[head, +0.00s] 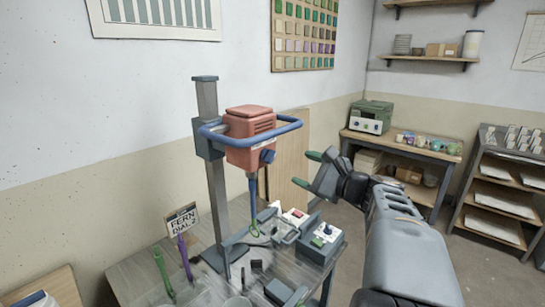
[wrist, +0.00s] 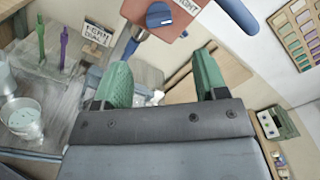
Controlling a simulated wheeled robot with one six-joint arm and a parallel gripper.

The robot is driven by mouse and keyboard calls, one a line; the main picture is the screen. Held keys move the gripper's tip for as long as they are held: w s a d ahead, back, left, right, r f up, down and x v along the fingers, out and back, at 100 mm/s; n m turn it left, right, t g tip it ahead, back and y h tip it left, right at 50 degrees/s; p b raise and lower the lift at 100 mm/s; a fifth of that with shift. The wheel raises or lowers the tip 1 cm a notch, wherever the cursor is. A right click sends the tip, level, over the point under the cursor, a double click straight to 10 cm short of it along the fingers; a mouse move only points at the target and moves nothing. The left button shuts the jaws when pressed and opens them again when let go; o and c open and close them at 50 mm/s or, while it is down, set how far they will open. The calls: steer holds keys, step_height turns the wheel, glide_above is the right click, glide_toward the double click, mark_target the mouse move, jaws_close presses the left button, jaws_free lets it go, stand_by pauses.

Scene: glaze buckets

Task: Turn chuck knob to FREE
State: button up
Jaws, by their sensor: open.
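The chuck knob (head: 268,156) is a round blue knob on the side of the red mixer head (head: 250,128). In the wrist view the knob (wrist: 159,16) shows at the top, with a pale mark across its face and a partly cut-off label ending in "GHT" (wrist: 186,6) at its right. No FREE label is readable. My gripper (head: 307,170) is open and empty, its two green fingers spread to the right of the knob and apart from it. In the wrist view my gripper (wrist: 163,68) faces just below the knob.
The mixer head sits on a grey column (head: 216,190) with a blue bar (head: 288,121) around it. Below are a shaft (head: 253,200), a control box (head: 320,242) and small tools on the bench. A "FERN DIAL 2" sign (head: 181,220) stands left. Shelves stand at right.

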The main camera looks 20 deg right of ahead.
mark_target(273, 158)
steer(key=p+x, duration=0.2)
steer(key=x, duration=0.9)
steer(key=shift+a, duration=0.15)
steer(key=c, duration=0.9)
steer(key=shift+f, duration=0.1)
